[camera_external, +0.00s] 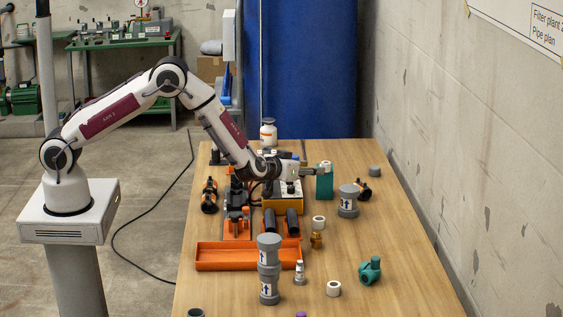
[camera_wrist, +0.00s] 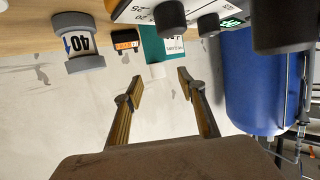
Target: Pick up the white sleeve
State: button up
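A small white piece (camera_external: 325,163), which looks like a white sleeve, sits on top of the teal block (camera_external: 325,183). In the wrist view the white piece (camera_wrist: 158,70) shows upside down against the teal block (camera_wrist: 153,42), just beyond and between my fingertips. My gripper (camera_external: 303,168) is level with the block's top, on its left side. The wrist view shows my gripper (camera_wrist: 160,82) open, with nothing between the fingers.
A grey coupling (camera_external: 348,202) stands right of the teal block. An orange-and-black device (camera_external: 283,205) is below my wrist. An orange tray (camera_external: 225,263), a grey pipe stack (camera_external: 269,268) and a teal tee (camera_external: 370,270) are nearer the front. The table's right side is mostly clear.

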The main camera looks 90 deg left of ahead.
aim_at(323, 165)
jog(key=shift+w+a, duration=0.2)
dwell(0.3)
jog(key=shift+w+r+x, duration=0.15)
jog(key=shift+x, duration=1.1)
jog(key=shift+w+r+x, duration=0.1)
jog(key=shift+r+x, duration=0.05)
jog(key=shift+x, duration=1.1)
jog(key=shift+d, duration=0.2)
jog(key=shift+c, duration=0.5)
jog(key=c, duration=0.8)
jog(key=shift+r, duration=0.15)
notch_tip(323, 165, up, 10)
